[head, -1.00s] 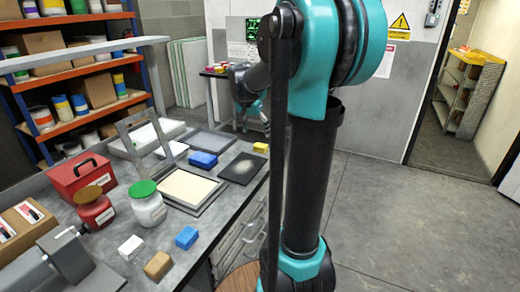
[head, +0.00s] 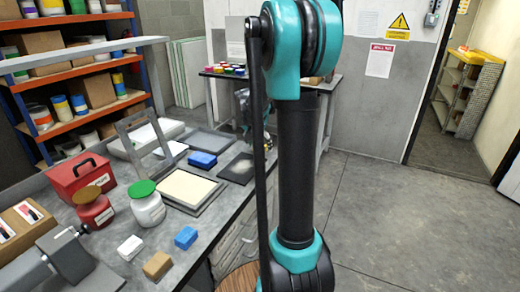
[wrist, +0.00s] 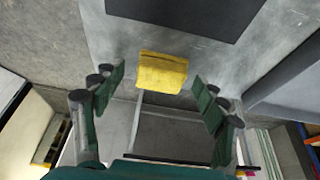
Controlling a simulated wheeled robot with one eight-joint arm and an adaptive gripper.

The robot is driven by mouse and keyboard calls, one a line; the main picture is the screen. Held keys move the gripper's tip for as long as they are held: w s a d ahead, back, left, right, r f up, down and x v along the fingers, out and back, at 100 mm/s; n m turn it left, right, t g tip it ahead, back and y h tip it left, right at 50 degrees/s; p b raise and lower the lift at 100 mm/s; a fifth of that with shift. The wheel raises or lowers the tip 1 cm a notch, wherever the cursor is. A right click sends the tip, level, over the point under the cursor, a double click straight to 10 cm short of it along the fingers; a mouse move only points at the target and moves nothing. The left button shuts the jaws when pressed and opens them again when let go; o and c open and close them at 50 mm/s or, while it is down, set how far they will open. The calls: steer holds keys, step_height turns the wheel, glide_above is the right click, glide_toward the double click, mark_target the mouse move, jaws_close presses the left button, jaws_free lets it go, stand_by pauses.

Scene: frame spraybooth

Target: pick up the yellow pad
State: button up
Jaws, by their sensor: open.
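The yellow pad (wrist: 162,72) is a small block lying on the grey bench top close to its edge, in the middle of the wrist view. My gripper (wrist: 158,80) is open, with its two green-padded fingers to the left and right of the pad in that picture. There is a gap on each side and nothing is held. I cannot tell how far above the pad the fingertips are. In the head view my arm hides the pad, and my gripper is mostly hidden too.
A dark flat panel (wrist: 190,12) lies beyond the pad. On the bench are a blue block (head: 202,160), a framed cream panel (head: 187,188), a green-lidded jar (head: 147,207) and a red box (head: 80,177). Open floor (head: 400,220) lies to the right.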

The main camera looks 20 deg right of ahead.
mark_target(259, 146)
steer(key=c, duration=1)
steer(key=shift+r, duration=0.1)
steer(key=shift+c, duration=0.2)
step_height(259, 146, up, 20)
steer(key=o, duration=0.4)
steer(key=c, duration=0.5)
steer(key=shift+f, duration=0.2)
